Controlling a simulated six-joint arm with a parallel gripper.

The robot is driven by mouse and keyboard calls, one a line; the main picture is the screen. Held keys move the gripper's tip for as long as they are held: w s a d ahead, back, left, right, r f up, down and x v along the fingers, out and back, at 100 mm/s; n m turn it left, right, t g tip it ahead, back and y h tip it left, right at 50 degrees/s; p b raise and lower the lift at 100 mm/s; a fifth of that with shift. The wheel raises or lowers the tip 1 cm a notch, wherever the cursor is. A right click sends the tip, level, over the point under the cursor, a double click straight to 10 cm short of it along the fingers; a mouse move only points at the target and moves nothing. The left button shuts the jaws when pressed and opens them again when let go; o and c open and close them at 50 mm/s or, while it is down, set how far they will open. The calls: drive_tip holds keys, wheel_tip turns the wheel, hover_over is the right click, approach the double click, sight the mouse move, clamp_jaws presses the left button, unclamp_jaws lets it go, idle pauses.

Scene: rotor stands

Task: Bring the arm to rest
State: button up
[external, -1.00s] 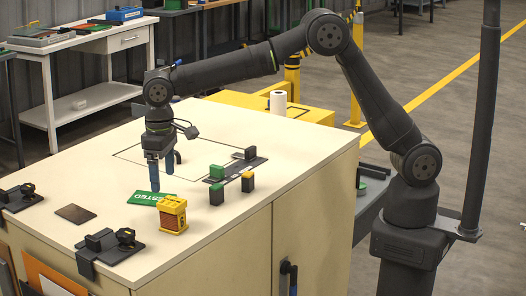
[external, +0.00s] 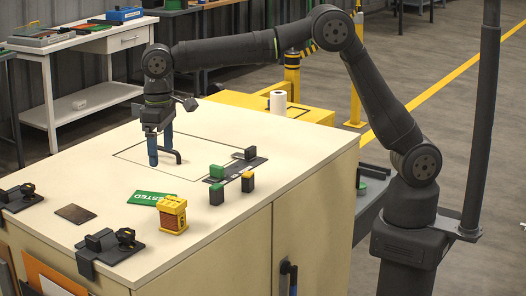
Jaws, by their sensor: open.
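My gripper (external: 160,157) points down over the back left of the cream bench top (external: 235,150). Its two blue fingers are apart with nothing between them. A small dark curved piece (external: 175,154) shows just right of the fingers; whether it touches them cannot be told. A green "TESTED" card (external: 150,198) lies flat in front of the gripper. A red-brown block with a yellow top and base (external: 172,215) stands beside the card, apart from my gripper.
Green-topped and yellow-topped black blocks (external: 247,182) stand near a dark plate right of centre. Dark stands (external: 110,246) sit at the front left, near a brown square plate (external: 75,213). A thin outlined rectangle marks the bench's back. Bare bench lies along the right.

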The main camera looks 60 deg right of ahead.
wheel_tip(320, 180, down, 11)
drive_tip(key=shift+f, duration=0.2)
wheel_tip(320, 180, up, 2)
drive_tip(key=shift+r, duration=1.05)
